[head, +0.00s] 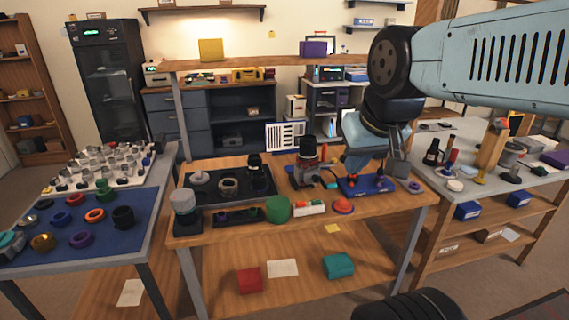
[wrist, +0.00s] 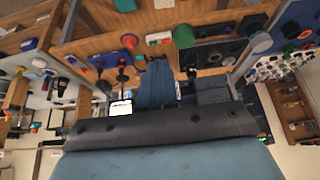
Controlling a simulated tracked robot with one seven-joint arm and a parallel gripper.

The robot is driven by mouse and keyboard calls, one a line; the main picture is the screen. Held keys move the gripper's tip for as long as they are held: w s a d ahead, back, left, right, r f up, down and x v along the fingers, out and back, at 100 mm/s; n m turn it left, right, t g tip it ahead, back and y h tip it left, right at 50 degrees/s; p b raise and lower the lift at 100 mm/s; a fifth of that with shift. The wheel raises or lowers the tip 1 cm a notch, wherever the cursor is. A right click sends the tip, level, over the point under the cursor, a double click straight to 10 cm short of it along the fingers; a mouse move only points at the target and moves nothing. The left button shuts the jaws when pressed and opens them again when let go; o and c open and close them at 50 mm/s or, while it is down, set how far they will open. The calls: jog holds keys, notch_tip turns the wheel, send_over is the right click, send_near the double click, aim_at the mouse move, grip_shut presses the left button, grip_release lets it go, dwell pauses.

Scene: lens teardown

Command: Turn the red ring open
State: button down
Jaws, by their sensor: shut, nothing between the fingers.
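A dark upright device with a dull red band (head: 307,152) stands near the back middle of the wooden workbench (head: 250,238) in the head view. I cannot tell if this band is the red ring. A red ring (head: 75,199) and an orange-red ring (head: 95,215) lie on the blue mat at the left. My gripper (head: 398,171) is at the right of the dark device, apart from it, above the blue tray. It is shut and empty; its fingertips are small and partly blurred in with the background.
A blue tray (head: 352,188) lies under my gripper. A red dome (head: 343,206), a green cylinder (head: 278,209) and a grey-topped jar (head: 185,211) stand along the bench's front. A black mat (head: 262,188) holds lens parts. A grey side table (head: 480,187) stands at the right.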

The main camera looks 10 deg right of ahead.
jog(key=w+a+f+m+g+h, duration=0.2)
jog(key=w+m, duration=0.5)
jog(key=w, duration=1)
jog(key=w+a+f+m+h, duration=0.1)
jog(key=w+a+f+m, duration=0.1)
jog(key=w+f, duration=0.3)
jog(key=w+a+f+m+g+h, duration=0.1)
jog(key=w+a+f+m, duration=0.2)
jog(key=w, duration=0.6)
notch_tip(320, 180, down, 2)
jog(key=shift+w+a+f+h, duration=0.1)
jog(key=shift+w+a+h, duration=0.2)
jog(key=shift+w, duration=0.05)
jog(key=w+d+f, duration=0.4)
jog(key=d+f, duration=0.3)
jog(key=f, duration=0.1)
jog(key=shift+d, duration=0.15)
